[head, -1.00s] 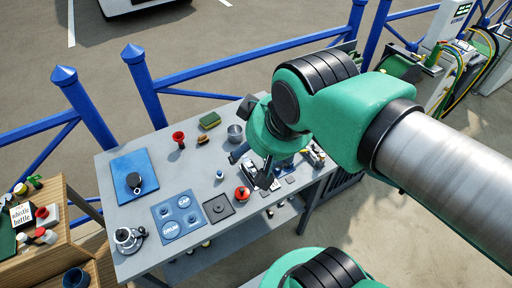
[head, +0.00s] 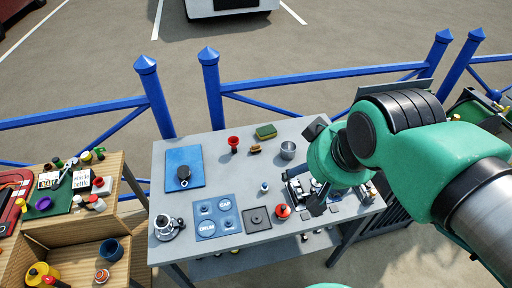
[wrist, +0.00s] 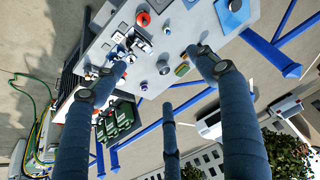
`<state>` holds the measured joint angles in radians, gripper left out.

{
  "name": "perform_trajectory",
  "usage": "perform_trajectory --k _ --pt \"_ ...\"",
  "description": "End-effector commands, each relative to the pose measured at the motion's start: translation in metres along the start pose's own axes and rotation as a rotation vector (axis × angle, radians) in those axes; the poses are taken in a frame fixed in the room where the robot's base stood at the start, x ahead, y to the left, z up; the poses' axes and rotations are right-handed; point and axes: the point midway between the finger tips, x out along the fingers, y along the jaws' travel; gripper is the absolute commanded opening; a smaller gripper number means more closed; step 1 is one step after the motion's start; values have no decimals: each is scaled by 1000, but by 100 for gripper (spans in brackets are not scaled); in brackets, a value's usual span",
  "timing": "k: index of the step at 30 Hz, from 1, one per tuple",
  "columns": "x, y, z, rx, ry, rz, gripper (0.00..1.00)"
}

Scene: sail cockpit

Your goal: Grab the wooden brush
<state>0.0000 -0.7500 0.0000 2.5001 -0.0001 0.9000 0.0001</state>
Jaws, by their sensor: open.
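A small brown object that looks like the wooden brush (head: 255,149) lies on the grey table, between a red cup and a green-and-yellow sponge. It is small in the head view, and I cannot pick it out surely in the wrist view. My gripper (head: 318,194) is over the right part of the table, to the right of and nearer than the brush.
The red cup (head: 233,143), sponge (head: 266,131) and metal cup (head: 288,150) stand close around the brush. A blue mat (head: 184,160) with a black-topped item lies left. A red knob (head: 283,211) is near the gripper. A blue railing (head: 300,86) runs behind the table.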

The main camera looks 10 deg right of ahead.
Motion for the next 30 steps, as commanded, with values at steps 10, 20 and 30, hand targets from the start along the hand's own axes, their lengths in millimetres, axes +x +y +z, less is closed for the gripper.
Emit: perform_trajectory --k 10,20,30 --pt "0 0 0 0 0 0 72" --pt "0 0 0 0 0 0 57" --pt "3 0 -13 40 -15 0 57"
